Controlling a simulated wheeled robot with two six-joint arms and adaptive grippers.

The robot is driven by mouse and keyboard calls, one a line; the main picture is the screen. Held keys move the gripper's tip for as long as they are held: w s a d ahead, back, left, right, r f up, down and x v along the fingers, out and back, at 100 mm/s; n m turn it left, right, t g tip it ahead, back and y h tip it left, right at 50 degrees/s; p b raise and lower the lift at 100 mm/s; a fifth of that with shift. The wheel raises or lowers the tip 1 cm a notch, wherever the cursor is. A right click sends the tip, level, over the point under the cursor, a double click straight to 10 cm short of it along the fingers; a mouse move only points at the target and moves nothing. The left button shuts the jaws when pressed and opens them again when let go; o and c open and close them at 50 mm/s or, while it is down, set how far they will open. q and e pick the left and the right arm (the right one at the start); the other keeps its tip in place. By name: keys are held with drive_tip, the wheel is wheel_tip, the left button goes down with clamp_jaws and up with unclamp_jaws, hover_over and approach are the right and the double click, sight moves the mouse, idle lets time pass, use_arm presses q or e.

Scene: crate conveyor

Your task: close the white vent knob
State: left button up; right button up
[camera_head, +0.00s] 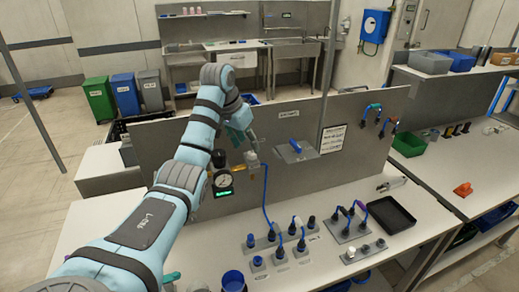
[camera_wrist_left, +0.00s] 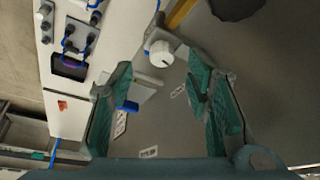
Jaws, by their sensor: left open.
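The white vent knob (camera_wrist_left: 160,54) is round with a dark mark on its face and sits on a fitting at the grey panel. In the head view the knob (camera_head: 251,157) shows small, just below my left gripper (camera_head: 243,135). In the left wrist view my left gripper (camera_wrist_left: 160,72) is open, with its green-padded fingers apart. The knob appears in the gap between the fingertips, beyond them; I see no clear contact. My right gripper is not in view.
A round gauge (camera_head: 222,179) with a green display is left of the knob. A blue hose (camera_head: 265,195) runs from the fitting to the table. A box with a blue handle (camera_head: 296,150) is on the panel, right of the knob. Plug blocks and a black tray (camera_head: 391,214) occupy the table.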

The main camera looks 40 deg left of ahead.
sight(252, 153)
use_arm(q)
drive_tip(key=x, duration=0.2)
drive_tip(key=w+x, duration=0.1)
drive_tip(key=x, duration=0.2)
drive_tip(key=shift+a+r, duration=0.1)
drive_tip(key=shift+a, duration=0.15)
drive_tip(key=shift+s, duration=0.15)
drive_tip(key=shift+s+d+r, duration=0.2)
drive_tip(key=shift+s, duration=0.3)
drive_tip(key=shift+c, duration=0.5)
drive_tip(key=shift+w+f, duration=0.1)
drive_tip(key=shift+w, duration=0.15)
drive_tip(key=c, duration=0.6)
clamp_jaws()
drive_tip(key=shift+n+y, duration=0.5)
drive_tip(key=shift+n, duration=0.9)
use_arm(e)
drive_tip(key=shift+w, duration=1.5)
use_arm(q)
drive_tip(key=o, duration=0.7)
unclamp_jaws()
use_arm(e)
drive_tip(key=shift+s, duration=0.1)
